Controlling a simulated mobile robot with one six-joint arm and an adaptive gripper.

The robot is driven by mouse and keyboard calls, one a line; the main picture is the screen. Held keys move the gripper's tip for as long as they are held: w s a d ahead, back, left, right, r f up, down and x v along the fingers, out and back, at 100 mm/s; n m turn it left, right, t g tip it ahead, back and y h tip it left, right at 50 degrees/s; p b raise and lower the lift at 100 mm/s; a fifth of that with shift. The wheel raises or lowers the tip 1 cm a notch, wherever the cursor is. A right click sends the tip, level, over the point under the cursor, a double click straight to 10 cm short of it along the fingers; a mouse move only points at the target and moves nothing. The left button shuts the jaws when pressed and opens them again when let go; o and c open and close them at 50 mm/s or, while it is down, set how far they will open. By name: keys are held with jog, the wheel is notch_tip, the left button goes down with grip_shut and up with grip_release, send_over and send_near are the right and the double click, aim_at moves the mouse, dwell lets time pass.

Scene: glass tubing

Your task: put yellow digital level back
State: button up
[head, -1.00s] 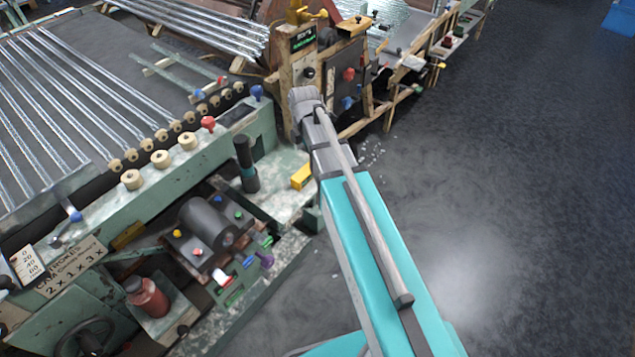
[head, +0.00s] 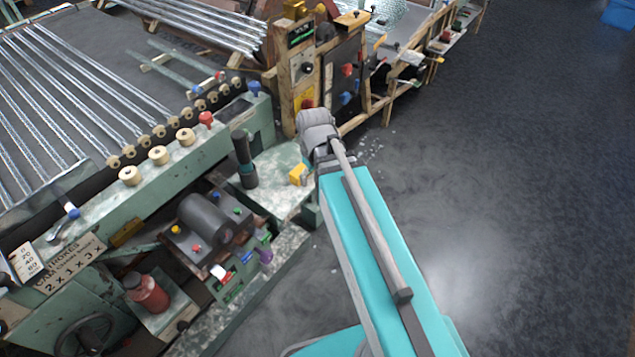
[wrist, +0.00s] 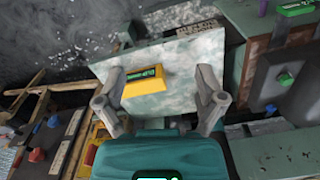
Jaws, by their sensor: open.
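The yellow digital level (wrist: 145,80) lies on a pale green, worn machine ledge (wrist: 185,50) in the wrist view, its green display facing up. It also shows in the head view (head: 298,174), partly hidden behind my arm. My gripper (wrist: 162,104) is open in the wrist view, its two fingers apart on either side of the level. The level sits between and a little beyond the fingertips, nearer the left one. I cannot tell how high the fingers are above the ledge. In the head view the gripper's fingers are hidden behind the wrist.
A dark upright cylinder (head: 244,160) stands on the ledge left of the level. A wooden-framed control panel (head: 303,75) rises behind my wrist. Glass tubes (head: 75,95) lie on the rack at left. The dark floor (head: 530,180) at right is clear.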

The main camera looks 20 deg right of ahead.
jog(key=s+m, duration=0.1)
jog(key=m, duration=0.1)
jog(key=s+m, duration=0.1)
jog(key=m, duration=0.1)
jog(key=shift+s, duration=0.35)
notch_tip(320, 180, up, 7)
jog(key=p, duration=0.6)
jog(key=shift+f+p, duration=0.2)
jog(key=shift+p, duration=0.1)
dwell(0.8)
